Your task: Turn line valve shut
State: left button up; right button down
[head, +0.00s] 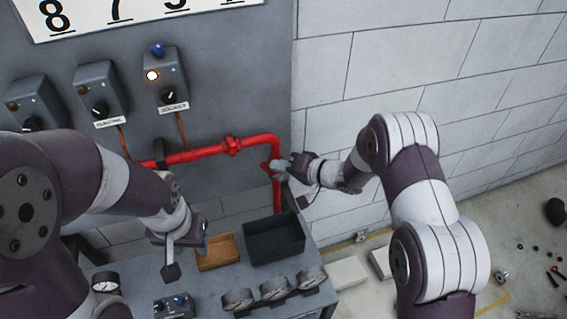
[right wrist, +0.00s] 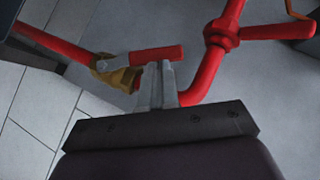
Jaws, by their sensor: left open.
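The line valve is on the downward leg of the red pipe (head: 203,153) on the right of the panel. In the right wrist view it shows a brass body (right wrist: 122,76) and a red lever (right wrist: 158,55), lying across the pipe's line. My right gripper (head: 282,170) is at this valve; in the wrist view its fingers (right wrist: 159,68) are close together, with the tips at the lever's lower edge. The lever does not appear to be between them. Exact contact is hard to tell. My left gripper (head: 184,258) is open and empty above the grey table, away from the valve.
A black bin (head: 275,240) and an orange-brown tray (head: 217,252) stand on the table (head: 215,281). Several gauges (head: 275,289) line its front. Grey switch boxes (head: 165,80) are on the panel. A white block wall (head: 420,60) rises just right of the pipe.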

jog(key=h, duration=0.1)
jog(key=a+n+h, duration=0.1)
jog(key=a, duration=0.1)
jog(key=shift+s+a+f+n+h, duration=0.25)
jog(key=shift+s+n+h, duration=0.15)
jog(key=shift+s+a+f+n+t+h+b, duration=0.1)
jog(key=shift+s+a+f+n+h+b, duration=0.15)
jog(key=shift+a+f+h+b, duration=0.35)
jog(key=shift+s+a+f+n+t+h+b, duration=0.15)
jog(key=shift+a+f+n+h+b, duration=0.2)
jog(key=shift+a+f+b, duration=0.45)
jog(key=shift+s+a+f+n+t+h+b, duration=0.1)
jog(key=shift+s+a+f+n+h+b, duration=0.1)
jog(key=shift+a+f+h+b, duration=0.4)
jog(key=shift+f, duration=0.15)
